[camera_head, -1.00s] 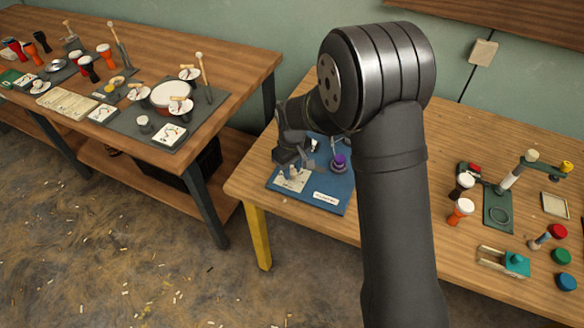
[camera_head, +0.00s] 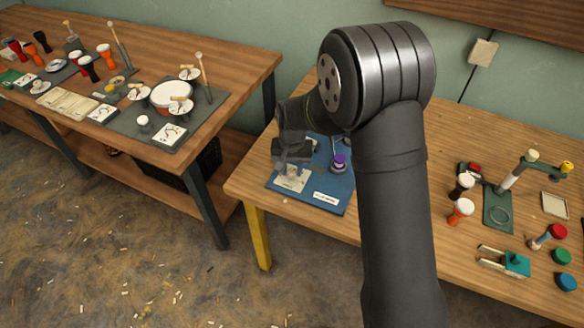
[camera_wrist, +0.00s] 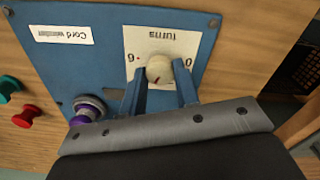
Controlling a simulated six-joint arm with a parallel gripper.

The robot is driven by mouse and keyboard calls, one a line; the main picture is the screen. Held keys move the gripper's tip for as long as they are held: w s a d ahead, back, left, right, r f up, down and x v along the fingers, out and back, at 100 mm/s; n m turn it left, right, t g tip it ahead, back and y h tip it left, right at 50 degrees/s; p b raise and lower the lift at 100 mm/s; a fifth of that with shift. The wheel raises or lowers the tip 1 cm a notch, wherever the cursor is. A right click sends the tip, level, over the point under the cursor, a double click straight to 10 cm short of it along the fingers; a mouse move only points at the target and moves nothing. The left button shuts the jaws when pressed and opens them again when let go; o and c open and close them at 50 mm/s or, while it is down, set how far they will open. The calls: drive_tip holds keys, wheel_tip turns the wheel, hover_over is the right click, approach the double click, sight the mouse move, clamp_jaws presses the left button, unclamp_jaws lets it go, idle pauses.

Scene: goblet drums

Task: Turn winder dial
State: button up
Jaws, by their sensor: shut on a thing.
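The winder dial (camera_wrist: 159,69) is a round cream knob with a short dark red mark on its lower part in the wrist view. It sits on a white "turns" card (camera_wrist: 150,42) that reads upside down, with a 6 on the left and a 0 on the right. The card is on a blue board (camera_wrist: 105,60), which also shows in the head view (camera_head: 335,208). My gripper (camera_wrist: 160,72) is shut on the dial, one finger on each side. In the head view my gripper (camera_head: 291,168) is over the card and hides the dial.
A purple-and-grey spool (camera_wrist: 88,108) stands on the board beside my gripper; a "Cord winder" label (camera_wrist: 61,35) is further left. Red (camera_wrist: 27,117) and green (camera_wrist: 9,86) pieces lie on the wooden table off the board. Small drums (camera_head: 461,210) and tools stand to the right.

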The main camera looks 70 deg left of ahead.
sight(292, 171)
drive_tip(key=shift+m, duration=0.5)
drive_tip(key=o, duration=1)
drive_tip(key=shift+c, duration=0.2)
drive_tip(key=shift+r, duration=0.1)
wheel_tip(292, 171, up, 17)
drive_tip(key=shift+r, duration=0.15)
wheel_tip(292, 171, down, 18)
drive_tip(key=shift+r, duration=0.25)
idle(0.5)
